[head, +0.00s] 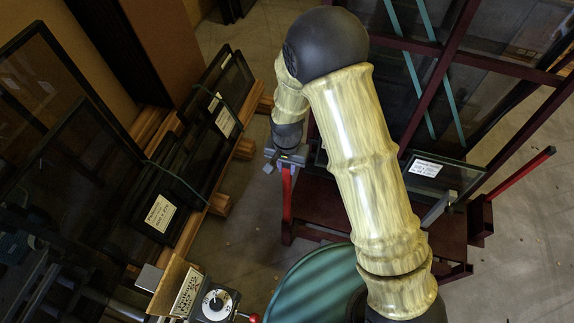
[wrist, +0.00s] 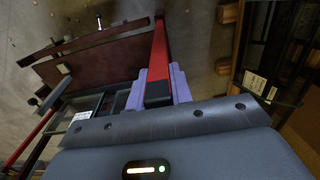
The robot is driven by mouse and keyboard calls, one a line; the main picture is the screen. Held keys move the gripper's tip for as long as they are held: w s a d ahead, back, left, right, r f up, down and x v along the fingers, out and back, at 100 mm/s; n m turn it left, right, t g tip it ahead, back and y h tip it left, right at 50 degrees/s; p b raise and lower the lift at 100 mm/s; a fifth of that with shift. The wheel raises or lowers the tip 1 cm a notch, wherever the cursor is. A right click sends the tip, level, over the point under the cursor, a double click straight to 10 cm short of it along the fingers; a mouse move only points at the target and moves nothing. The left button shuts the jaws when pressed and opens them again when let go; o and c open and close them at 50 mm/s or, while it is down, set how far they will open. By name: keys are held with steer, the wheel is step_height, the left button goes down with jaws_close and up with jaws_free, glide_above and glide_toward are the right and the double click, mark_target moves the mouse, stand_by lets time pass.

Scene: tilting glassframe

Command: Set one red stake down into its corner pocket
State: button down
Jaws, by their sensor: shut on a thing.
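My gripper (head: 287,161) is shut on a red stake (head: 287,190), which hangs below the jaws in the head view. In the wrist view the grey-violet fingers (wrist: 159,88) close around the stake (wrist: 159,48), and its far end lies beside the end of the dark red rack base (wrist: 95,52). In the head view the stake's lower end is by the left end of the rack base (head: 330,203). I cannot tell whether it is inside a corner pocket. A second red stake (head: 520,172) leans out of a pocket (head: 480,218) at the rack's right corner.
Dark framed panes (head: 200,150) with white labels lean on wooden supports (head: 220,203) at left. A labelled glass pane (head: 440,174) is at the rack, under dark red framing (head: 446,55). A round green surface (head: 310,288) and a dial box (head: 217,303) are in front.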

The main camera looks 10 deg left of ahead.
steer(key=shift+f, duration=0.4)
stand_by(0.4)
steer(key=c, duration=1.2)
jaws_free()
steer(key=shift+o, duration=0.2)
steer(key=shift+r+p, duration=2.45)
steer(key=shift+r, duration=0.6)
